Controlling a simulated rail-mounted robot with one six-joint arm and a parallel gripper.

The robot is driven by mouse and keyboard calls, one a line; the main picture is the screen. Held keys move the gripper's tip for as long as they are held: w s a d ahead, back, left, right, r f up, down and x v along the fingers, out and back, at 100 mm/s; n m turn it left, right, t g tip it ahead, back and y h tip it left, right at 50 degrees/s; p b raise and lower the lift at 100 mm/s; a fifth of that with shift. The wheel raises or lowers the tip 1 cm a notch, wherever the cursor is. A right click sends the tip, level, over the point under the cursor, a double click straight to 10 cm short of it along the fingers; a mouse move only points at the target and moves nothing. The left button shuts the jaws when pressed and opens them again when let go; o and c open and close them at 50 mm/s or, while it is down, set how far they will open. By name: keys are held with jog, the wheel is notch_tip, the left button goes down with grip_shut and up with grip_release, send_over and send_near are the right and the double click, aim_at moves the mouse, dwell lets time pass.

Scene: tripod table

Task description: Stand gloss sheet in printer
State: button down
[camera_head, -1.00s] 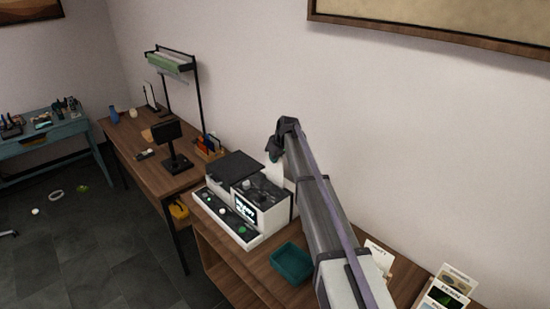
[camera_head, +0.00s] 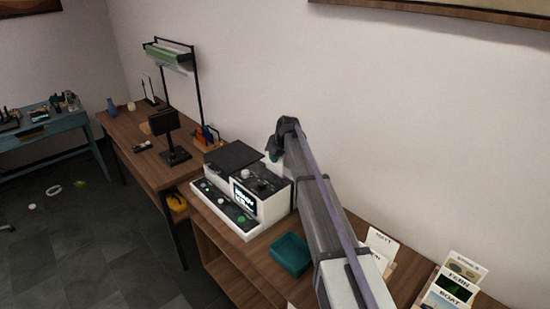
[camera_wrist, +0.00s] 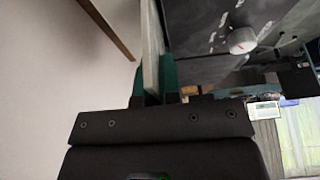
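The printer (camera_head: 270,207) is a white and black machine with a lit display and a row of buttons, on the wooden desk. My gripper (camera_head: 274,156) is at the printer's back edge, by the wall. In the wrist view, my gripper (camera_wrist: 152,82) has its teal fingers closed on a thin pale sheet (camera_wrist: 151,42), seen nearly edge-on and upright. I take it for the gloss sheet. The printer's dark top and round knob (camera_wrist: 242,40) are just right of it. The sheet's lower edge is hidden, so I cannot tell whether it sits in a slot.
A teal tray (camera_head: 290,254) lies on the desk in front of the printer. A holder with a card marked MATT (camera_head: 381,243) and a rack of picture cards (camera_head: 455,284) stand to the right. A second desk (camera_head: 138,166) with a small black stand is at left.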

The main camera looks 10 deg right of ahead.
jog(key=c, duration=1.2)
grip_release()
jog(key=shift+c, duration=0.2)
notch_tip(320, 180, up, 9)
jog(key=p, duration=0.9)
jog(key=shift+r, duration=0.15)
jog(key=s+f+m+g+h+b, duration=0.1)
jog(key=s+f+m+g+b, duration=0.1)
jog(key=s, duration=2.1)
jog(key=s+f+m+g+h+b, duration=0.1)
jog(key=s+f+m+b, duration=0.1)
jog(key=s, duration=2.1)
jog(key=f+m, duration=0.1)
jog(key=m, duration=0.1)
jog(key=shift+f+m+g+h, duration=0.3)
jog(key=shift+f+g, duration=0.05)
jog(key=shift+g, duration=0.05)
